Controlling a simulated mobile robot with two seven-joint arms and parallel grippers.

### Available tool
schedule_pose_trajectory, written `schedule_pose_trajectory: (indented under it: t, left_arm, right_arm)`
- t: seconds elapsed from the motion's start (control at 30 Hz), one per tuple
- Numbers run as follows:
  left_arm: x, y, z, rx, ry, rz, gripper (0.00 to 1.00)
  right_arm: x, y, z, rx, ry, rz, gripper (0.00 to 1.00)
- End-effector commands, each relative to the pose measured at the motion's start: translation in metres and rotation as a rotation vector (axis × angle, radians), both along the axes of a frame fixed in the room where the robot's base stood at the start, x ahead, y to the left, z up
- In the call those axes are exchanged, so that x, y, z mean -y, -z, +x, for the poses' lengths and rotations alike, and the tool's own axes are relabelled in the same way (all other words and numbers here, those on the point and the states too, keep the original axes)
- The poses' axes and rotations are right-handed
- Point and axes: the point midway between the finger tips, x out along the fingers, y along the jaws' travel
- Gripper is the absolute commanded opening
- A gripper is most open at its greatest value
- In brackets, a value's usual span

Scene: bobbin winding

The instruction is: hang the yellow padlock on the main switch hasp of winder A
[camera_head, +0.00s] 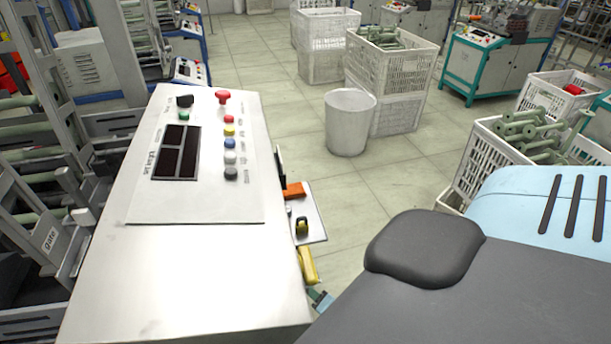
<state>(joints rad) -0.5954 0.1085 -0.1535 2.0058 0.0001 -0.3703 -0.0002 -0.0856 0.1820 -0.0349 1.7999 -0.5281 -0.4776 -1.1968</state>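A light control cabinet (190,275) stands at the left. Its top panel has a red mushroom button (222,97), a black selector knob (184,101) and coloured buttons. I cannot read which winder it is. On its right side, seen edge-on, a pale plate (314,222) carries a small yellow and black item (302,226). An orange-red piece (294,190) sits just above. A larger yellow piece (308,266) is lower down, beside the cabinet edge. I cannot tell which yellow item is the padlock, and the hasp is not clearly visible. Neither gripper is in view.
A white bin (350,122) and stacked white crates (384,82) stand on the tiled floor behind. Another crate (482,166) with green bobbins is at the right. Racks (40,210) crowd the left edge. Floor (345,195) right of the cabinet is clear.

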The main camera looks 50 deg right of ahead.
Motion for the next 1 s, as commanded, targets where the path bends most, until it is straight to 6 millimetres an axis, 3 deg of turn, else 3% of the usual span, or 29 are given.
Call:
schedule_pose_trajectory:
  t: [0.03, 0.2, 0.4, 0.67, 1.0]
  left_arm:
    - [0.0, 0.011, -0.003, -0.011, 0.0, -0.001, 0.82]
    - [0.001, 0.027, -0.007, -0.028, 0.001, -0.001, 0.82]
    - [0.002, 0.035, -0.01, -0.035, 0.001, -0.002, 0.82]
    - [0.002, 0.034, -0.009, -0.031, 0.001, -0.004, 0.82]
    - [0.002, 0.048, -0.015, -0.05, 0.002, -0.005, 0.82]
  right_arm:
    - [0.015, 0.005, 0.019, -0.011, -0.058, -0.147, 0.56]
    - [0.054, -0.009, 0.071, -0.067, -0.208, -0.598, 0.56]
    - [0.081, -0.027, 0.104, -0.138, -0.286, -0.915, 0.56]
    - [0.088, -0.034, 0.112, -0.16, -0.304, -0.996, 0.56]
    - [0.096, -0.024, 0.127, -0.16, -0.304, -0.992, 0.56]
